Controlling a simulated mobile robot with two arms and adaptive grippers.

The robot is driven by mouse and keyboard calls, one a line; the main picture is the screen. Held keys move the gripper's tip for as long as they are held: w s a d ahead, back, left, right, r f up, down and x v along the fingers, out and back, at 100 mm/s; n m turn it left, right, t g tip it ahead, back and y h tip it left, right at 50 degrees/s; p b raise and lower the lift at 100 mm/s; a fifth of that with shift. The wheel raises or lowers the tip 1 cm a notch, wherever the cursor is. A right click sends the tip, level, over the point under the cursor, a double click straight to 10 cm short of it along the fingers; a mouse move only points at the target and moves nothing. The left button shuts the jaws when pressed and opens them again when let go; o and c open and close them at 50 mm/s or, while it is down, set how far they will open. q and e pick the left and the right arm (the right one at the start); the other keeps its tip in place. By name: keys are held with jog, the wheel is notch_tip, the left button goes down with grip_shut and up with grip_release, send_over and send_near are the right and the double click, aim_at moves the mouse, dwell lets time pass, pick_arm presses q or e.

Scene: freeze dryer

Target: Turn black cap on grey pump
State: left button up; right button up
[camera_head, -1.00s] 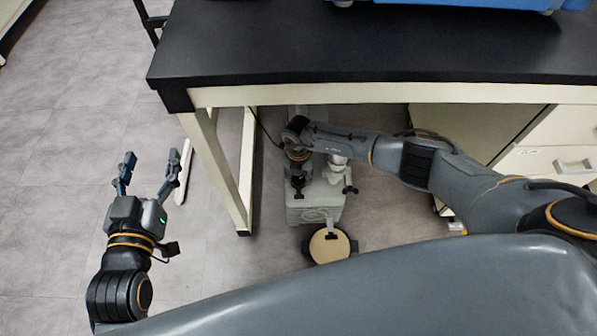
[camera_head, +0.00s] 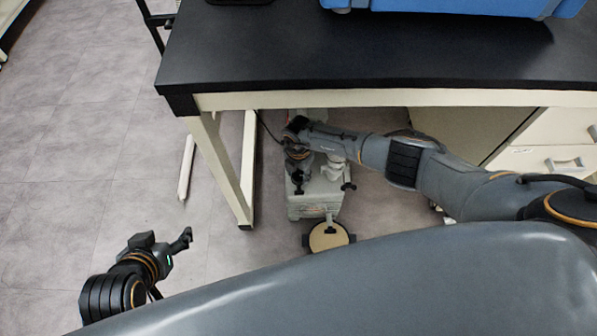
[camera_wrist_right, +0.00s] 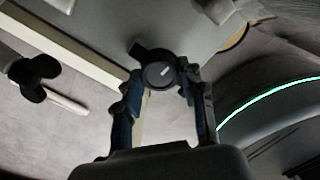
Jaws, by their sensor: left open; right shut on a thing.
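The grey pump (camera_head: 306,208) stands on the floor under the bench. In the right wrist view the black cap (camera_wrist_right: 158,75), round with a light mark on its face, sits between the fingertips of my right gripper (camera_wrist_right: 162,88), which is shut on it. In the head view my right arm reaches under the bench to the pump, and the wrist hides part of the pump top. My left gripper (camera_head: 185,240) is open and empty, seen side-on over the floor at the lower left, well away from the pump.
The black bench top (camera_head: 370,55) with a blue machine (camera_head: 450,8) lies above the pump. A cream bench leg (camera_head: 222,175) stands left of the pump and drawers (camera_head: 545,160) stand right. A round tan disc (camera_head: 328,238) lies in front. The left floor is clear.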

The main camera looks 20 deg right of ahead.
aim_at(299, 175)
jog(key=o, duration=1.1)
jog(key=shift+o, duration=0.2)
jog(key=shift+r, duration=3.7)
